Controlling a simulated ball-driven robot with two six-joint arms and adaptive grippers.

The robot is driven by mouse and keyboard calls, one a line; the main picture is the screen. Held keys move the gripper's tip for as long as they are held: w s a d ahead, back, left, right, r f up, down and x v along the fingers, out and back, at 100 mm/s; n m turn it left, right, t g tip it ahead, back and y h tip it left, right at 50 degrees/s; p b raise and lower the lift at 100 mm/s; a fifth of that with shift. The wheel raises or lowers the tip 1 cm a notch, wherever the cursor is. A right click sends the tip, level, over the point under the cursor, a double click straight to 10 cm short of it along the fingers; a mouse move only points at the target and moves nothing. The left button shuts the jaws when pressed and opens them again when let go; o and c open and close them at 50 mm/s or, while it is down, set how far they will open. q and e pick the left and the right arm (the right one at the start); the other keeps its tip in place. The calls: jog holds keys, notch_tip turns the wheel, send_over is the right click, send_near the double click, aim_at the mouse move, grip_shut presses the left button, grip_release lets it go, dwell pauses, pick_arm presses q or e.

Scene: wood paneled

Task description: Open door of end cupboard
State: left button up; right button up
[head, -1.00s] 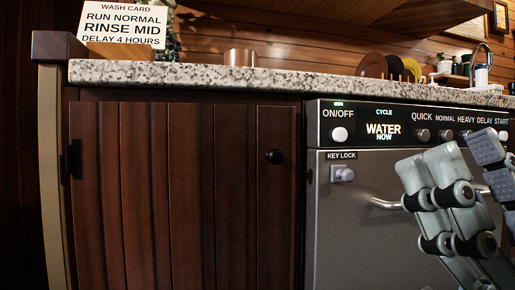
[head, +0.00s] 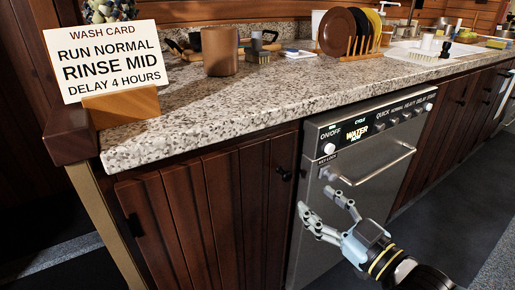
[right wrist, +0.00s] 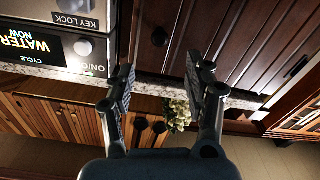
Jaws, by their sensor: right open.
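The end cupboard door (head: 205,215) is dark wood planks under the granite counter, left of the dishwasher, and looks closed. Its black round knob (head: 284,174) is near its upper right edge; a black hinge (head: 134,225) is on its left edge. In the right wrist view the picture is upside down, with the door (right wrist: 230,35) at the top and the knob (right wrist: 159,36) above and between the fingers. My right gripper (head: 314,205) is open and empty, in front of the dishwasher, right of and below the knob, apart from it. My left gripper is not in view.
The dishwasher (head: 340,200) with its bar handle (head: 375,166) stands right of the door. On the counter (head: 200,118) are a wash card (head: 108,58), a brown cup (head: 219,52) and a plate rack (head: 355,45). Floor shows at the right.

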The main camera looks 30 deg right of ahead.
aim_at(290, 179)
jog(key=w, duration=0.3)
jog(key=w+b, duration=0.1)
jog(key=w, duration=0.3)
jog(key=w+b, duration=0.1)
jog(key=w, duration=0.2)
jog(key=shift+w+a+f, duration=0.2)
jog(key=shift+w+a, duration=0.15)
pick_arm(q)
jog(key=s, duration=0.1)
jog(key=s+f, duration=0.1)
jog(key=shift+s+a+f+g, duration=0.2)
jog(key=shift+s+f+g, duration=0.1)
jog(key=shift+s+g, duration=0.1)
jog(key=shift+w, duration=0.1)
pick_arm(e)
grip_shut()
